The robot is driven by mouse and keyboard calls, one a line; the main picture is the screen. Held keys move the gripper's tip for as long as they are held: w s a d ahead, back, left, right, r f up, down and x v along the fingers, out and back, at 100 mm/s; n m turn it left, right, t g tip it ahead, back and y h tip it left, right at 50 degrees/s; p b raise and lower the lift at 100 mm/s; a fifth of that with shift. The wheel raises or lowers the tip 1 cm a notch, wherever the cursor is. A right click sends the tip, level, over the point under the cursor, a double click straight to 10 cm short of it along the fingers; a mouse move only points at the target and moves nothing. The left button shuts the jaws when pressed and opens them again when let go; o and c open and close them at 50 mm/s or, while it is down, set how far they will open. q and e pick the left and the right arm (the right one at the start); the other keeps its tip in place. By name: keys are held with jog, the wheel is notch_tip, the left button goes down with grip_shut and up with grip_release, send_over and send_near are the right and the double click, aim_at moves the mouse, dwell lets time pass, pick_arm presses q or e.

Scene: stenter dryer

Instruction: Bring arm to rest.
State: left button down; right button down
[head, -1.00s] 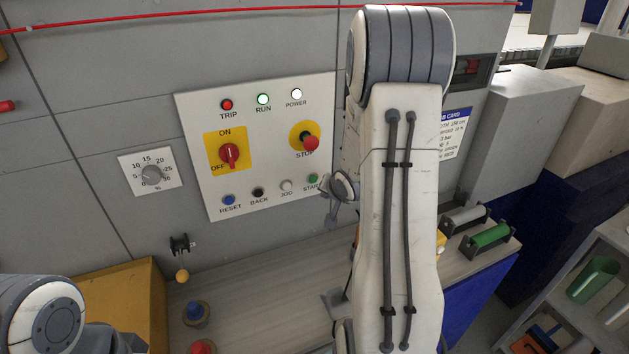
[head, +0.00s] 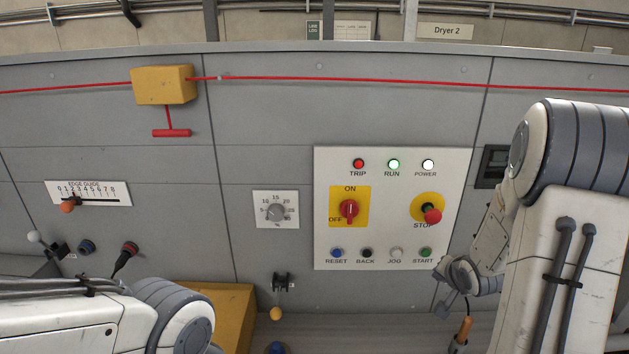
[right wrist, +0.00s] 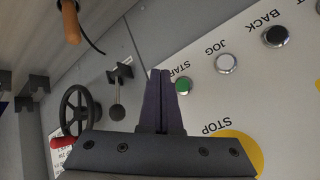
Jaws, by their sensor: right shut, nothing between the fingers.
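My right arm comes in from the right side of the head view, bent, with its wrist in front of the panel's lower right corner.
The white control panel (head: 385,293) carries a red switch (head: 348,210), a red STOP button (head: 432,216) and several push buttons. An orange-handled tool (head: 464,330) stands below my right gripper. A red cord (head: 320,81) crosses the wall. A handwheel (right wrist: 75,110) shows in the right wrist view.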

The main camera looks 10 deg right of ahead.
jog(key=s+a+n+g+y+b, duration=0.15)
jog(key=a+n, duration=0.35)
jog(key=a, duration=0.7)
jog(key=s+a+n+g+y+b, duration=0.1)
jog(key=s+a+n+g+b, duration=0.2)
jog(key=a, duration=1)
jog(key=s+a+n+g+b, duration=0.1)
jog(key=s+a+n, duration=0.4)
jog(key=s, duration=0.5)
jog(key=s+a+n+g+y+b, duration=0.1)
jog(key=s+a+n+g, duration=0.2)
jog(key=s, duration=0.7)
jog(key=a+n, duration=0.2)
jog(key=a, duration=0.2)
jog(key=shift+s+a+r+n, duration=0.15)
jog(key=shift+s+r+n, duration=0.05)
jog(key=shift+r+n, duration=0.1)
